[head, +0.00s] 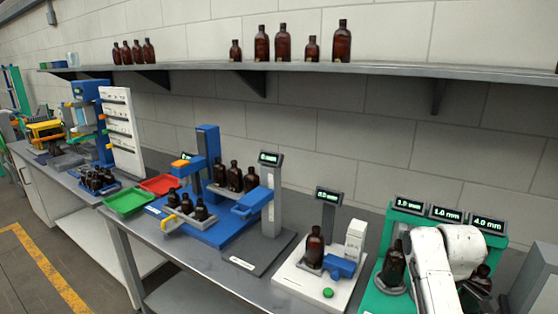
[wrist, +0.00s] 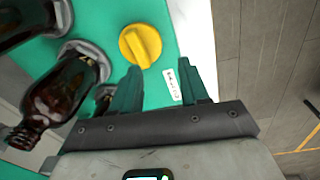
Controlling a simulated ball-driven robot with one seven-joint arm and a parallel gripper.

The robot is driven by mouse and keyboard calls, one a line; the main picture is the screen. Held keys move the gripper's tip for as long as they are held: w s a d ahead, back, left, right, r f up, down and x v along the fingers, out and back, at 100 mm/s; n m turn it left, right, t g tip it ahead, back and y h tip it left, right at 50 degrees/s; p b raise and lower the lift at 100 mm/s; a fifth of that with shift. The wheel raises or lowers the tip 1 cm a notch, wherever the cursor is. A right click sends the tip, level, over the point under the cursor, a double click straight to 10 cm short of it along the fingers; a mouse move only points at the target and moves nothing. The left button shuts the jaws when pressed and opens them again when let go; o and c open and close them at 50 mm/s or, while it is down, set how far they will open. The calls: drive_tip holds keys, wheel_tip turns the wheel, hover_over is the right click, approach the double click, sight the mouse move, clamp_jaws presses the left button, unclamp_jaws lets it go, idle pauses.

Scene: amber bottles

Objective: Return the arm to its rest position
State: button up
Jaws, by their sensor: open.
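My gripper (wrist: 160,88) shows in the wrist view with its two green fingers apart and nothing between them. It is over the edge of a green station (wrist: 160,60), close to a yellow knob (wrist: 140,45) and a small white label (wrist: 173,84). An amber bottle (wrist: 60,90) stands in a grey holder to the left of the fingers. In the head view my white arm (head: 460,245) reaches over the green station (head: 374,280) at the lower right. The gripper is not visible in that view.
An amber bottle (head: 394,266) stands left of my arm, and another (head: 481,276) is partly hidden at its right. Three displays (head: 445,212) top the station. A white station (head: 290,284) with a bottle stands to the left. A shelf (head: 390,69) with bottles runs above.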

drive_tip(key=s+a+f+m+t, duration=0.2)
drive_tip(key=s+a+f+m, duration=0.45)
drive_tip(key=s, duration=0.55)
drive_tip(key=s+a+m+t, duration=0.2)
drive_tip(key=s+a+m, duration=0.15)
drive_tip(key=s, duration=1.15)
drive_tip(key=s+f+g+b, duration=0.3)
drive_tip(key=s+f+b, duration=0.2)
drive_tip(key=s+f, duration=0.4)
wheel_tip(320, 180, down, 2)
drive_tip(key=shift+s+d+f+g, duration=0.2)
drive_tip(key=shift+s+d+g, duration=0.2)
drive_tip(key=shift+d, duration=0.05)
